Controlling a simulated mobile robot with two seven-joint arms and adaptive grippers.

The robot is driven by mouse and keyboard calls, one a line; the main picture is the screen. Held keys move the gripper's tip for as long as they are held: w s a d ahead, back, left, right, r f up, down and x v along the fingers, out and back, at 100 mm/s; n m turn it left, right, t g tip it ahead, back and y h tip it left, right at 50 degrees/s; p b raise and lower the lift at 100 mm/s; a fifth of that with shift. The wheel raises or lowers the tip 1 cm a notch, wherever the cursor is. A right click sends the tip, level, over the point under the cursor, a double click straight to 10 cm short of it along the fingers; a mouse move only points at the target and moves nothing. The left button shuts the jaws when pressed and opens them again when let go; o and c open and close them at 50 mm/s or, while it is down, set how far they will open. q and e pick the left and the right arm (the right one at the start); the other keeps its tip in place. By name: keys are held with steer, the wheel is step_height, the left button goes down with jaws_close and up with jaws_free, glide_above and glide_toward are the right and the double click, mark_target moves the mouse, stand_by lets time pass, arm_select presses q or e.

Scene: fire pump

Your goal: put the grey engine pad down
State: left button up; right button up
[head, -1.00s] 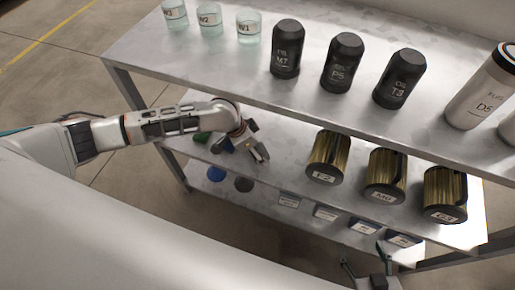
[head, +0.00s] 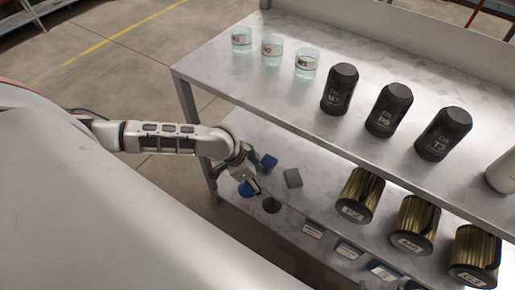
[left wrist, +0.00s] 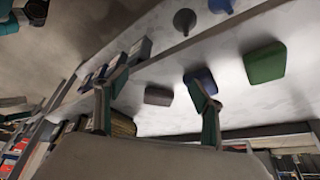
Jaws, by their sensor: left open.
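The grey engine pad (head: 293,178) lies flat on the shelf below the top one, to the right of my left gripper (head: 256,186). In the left wrist view the pad (left wrist: 158,96) shows between the two spread fingers of my left gripper (left wrist: 152,92), beyond their tips and apart from them. The left gripper is open and empty. A blue pad (head: 268,163) lies close by; it shows behind one finger in the wrist view (left wrist: 201,80). A green pad (left wrist: 265,63) lies further right there; my arm hides it in the head view. My right gripper is not clearly visible.
The top shelf (head: 240,85) overhangs the pads and carries glass beakers (head: 271,50) and black bottles (head: 388,110). Gold canisters (head: 360,195) stand right of the grey pad.

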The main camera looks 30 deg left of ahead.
arm_select(q)
steer(key=s+d+r+n+t+h, duration=0.1)
steer(key=s+d+t+h, duration=0.25)
steer(key=d, duration=1.15)
steer(key=s+a+f+n+t+y, duration=0.1)
steer(key=s+a+n+t+y, duration=0.2)
steer(key=s+a, duration=0.6)
steer(key=shift+s+a+n+t+y, duration=0.15)
steer(key=shift+a+n+t+y, duration=0.25)
steer(key=shift+a+y, duration=0.75)
steer(key=shift+a+f, duration=0.1)
